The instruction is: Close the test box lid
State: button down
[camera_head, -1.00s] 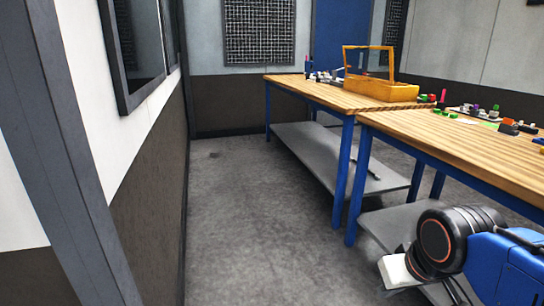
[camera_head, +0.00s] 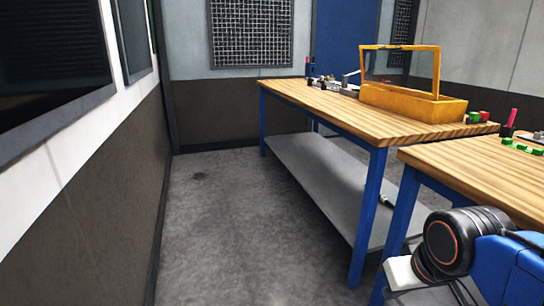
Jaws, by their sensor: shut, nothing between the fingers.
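The test box (camera_head: 415,104) is a yellow-orange box on the far wooden workbench, right of centre. Its lid (camera_head: 438,72), a yellow frame around a clear pane, stands upright and open above the box. Part of my arm, blue with a black joint, shows at the lower right, well in front of the box and apart from it. My gripper's fingers cannot be made out there.
The far workbench (camera_head: 330,107) has blue legs and a grey lower shelf (camera_head: 325,180). Small parts lie around the box. A nearer workbench (camera_head: 480,180) stands at the right, close to my arm. Grey floor (camera_head: 225,225) is clear between the benches and the left wall (camera_head: 110,200).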

aim_at(437, 49)
jog(key=i+u, duration=0.2)
jog(key=i, duration=0.6)
jog(key=i+u, duration=0.2)
jog(key=i, duration=0.65)
jog(key=i+j+z, duration=0.2)
jog(key=i, duration=0.45)
jog(key=i+z, duration=0.2)
jog(key=i, duration=0.45)
